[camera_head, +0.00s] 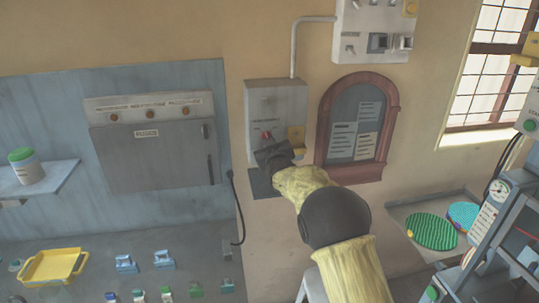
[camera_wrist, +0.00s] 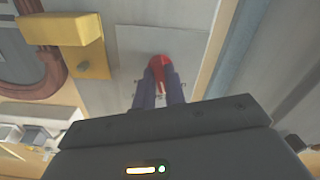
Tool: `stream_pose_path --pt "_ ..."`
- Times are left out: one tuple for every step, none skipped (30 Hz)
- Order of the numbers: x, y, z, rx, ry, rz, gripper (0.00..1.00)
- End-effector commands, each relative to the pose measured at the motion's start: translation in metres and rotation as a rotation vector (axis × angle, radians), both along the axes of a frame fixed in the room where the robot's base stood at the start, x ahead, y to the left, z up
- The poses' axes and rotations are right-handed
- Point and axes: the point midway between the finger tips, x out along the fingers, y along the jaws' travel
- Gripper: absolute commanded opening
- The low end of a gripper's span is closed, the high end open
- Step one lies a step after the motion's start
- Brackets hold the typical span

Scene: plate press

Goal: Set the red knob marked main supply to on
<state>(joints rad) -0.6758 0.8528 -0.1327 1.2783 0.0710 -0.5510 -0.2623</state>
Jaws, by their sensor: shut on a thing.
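The red knob (camera_head: 266,135) sits on the front of a grey wall box (camera_head: 290,100), left of the arched notice board. In the wrist view the red knob (camera_wrist: 157,63) shows between the tips of my gripper's two dark fingers. My gripper (camera_wrist: 160,76) is shut on it. In the head view my gripper (camera_head: 264,152) reaches the lower front of the box, just below the knob. The knob's markings are too small or hidden to read, so its setting cannot be told.
A yellow block (camera_head: 296,138) juts from the box right of the knob; it shows large in the wrist view (camera_wrist: 75,52). An arched notice board (camera_head: 356,125) hangs to the right. A grey fuse cabinet (camera_head: 155,150) is to the left, with a black cable (camera_head: 237,210) between.

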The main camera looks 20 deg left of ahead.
Motion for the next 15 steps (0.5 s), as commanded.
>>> stream_pose_path --pt "-0.0015 0.0022 -0.0019 0.046 0.014 0.005 0.00" --pt "-0.0013 0.0020 -0.0015 0.070 0.029 0.004 0.00" --pt "-0.0012 0.0017 -0.0007 0.104 0.049 0.003 0.00" --pt "-0.0014 0.0021 -0.0004 0.127 0.063 0.005 0.00" --pt "-0.0014 0.0021 -0.0003 0.152 0.078 0.004 0.00" --pt "-0.0011 0.0016 -0.0005 0.183 0.098 0.004 0.00" --pt "-0.0011 0.0016 -0.0003 0.208 0.114 0.004 0.00" --pt "-0.0011 0.0014 0.0004 0.233 0.128 0.004 0.00" --pt "-0.0013 0.0018 0.0011 0.266 0.148 0.005 0.00" --pt "-0.0010 0.0013 0.0014 0.289 0.162 0.004 0.00" --pt "-0.0010 0.0012 0.0016 0.314 0.176 0.004 0.00" --pt "-0.0008 0.0010 0.0018 0.347 0.196 0.004 0.00" --pt "-0.0009 0.0011 0.0018 0.371 0.212 0.003 0.00" --pt "-0.0009 0.0010 0.0020 0.394 0.227 0.004 0.00" --pt "-0.0004 0.0003 0.0025 0.428 0.246 0.002 0.00"
